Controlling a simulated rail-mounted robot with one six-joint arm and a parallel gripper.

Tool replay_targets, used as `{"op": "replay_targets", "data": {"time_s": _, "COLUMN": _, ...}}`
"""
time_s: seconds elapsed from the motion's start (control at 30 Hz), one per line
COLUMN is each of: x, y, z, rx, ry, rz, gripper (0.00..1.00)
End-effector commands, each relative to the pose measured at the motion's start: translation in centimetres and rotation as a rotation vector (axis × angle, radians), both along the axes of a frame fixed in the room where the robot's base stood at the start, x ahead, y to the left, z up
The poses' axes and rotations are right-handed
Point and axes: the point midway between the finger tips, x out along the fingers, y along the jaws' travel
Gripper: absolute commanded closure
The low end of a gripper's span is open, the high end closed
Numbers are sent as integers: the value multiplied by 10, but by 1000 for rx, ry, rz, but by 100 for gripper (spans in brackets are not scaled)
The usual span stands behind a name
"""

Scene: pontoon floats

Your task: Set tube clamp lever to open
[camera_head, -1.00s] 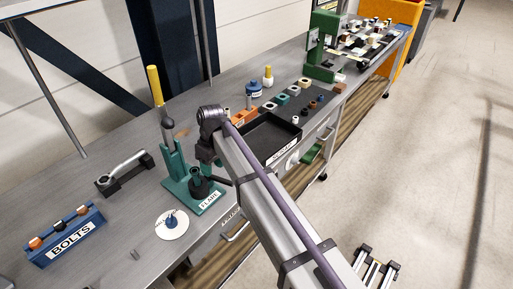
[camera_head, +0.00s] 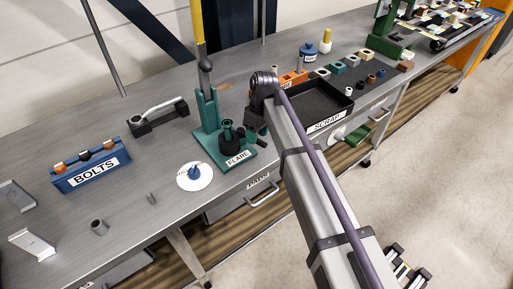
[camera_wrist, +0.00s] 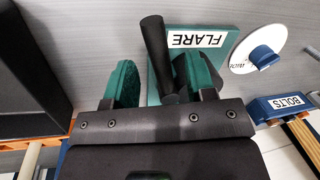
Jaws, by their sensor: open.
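The green fixture labelled FLARE (camera_head: 210,140) stands mid-bench, with a tall yellow-tipped lever and black round parts (camera_head: 229,134) on its base. In the wrist view its green plate (camera_wrist: 222,60) lies just beyond my fingers. My gripper (camera_head: 256,122) is at the right of this fixture, its fingertips partly hidden in the head view. In the wrist view my gripper (camera_wrist: 163,82) is open, with a slanted black bar (camera_wrist: 156,45) showing between the green-padded fingers; I cannot tell if they touch it. Left of the fixture, a silver lever (camera_head: 163,107) lies low over a black block (camera_head: 145,126). Nothing marks which lever is the tube clamp's.
A blue BOLTS rack (camera_head: 92,171) and a white disc with a blue knob (camera_head: 194,176) are on the left. A black SCRAP tray (camera_head: 320,104) is close right of my arm. Small blocks and a blue pot (camera_head: 309,52) stand behind it.

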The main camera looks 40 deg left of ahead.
Motion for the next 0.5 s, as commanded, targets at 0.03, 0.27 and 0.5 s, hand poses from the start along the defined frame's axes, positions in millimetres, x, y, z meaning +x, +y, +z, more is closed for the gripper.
{"op": "replay_targets", "data": {"time_s": 0.03, "x": -2, "y": 0, "z": -14, "rx": 0, "ry": 0, "rz": 0, "gripper": 49}}
{"op": "replay_targets", "data": {"time_s": 0.27, "x": -3, "y": 0, "z": -14, "rx": 0, "ry": 0, "rz": 0, "gripper": 49}}
{"op": "replay_targets", "data": {"time_s": 0.5, "x": -3, "y": 0, "z": -13, "rx": 0, "ry": 0, "rz": 0, "gripper": 65}}
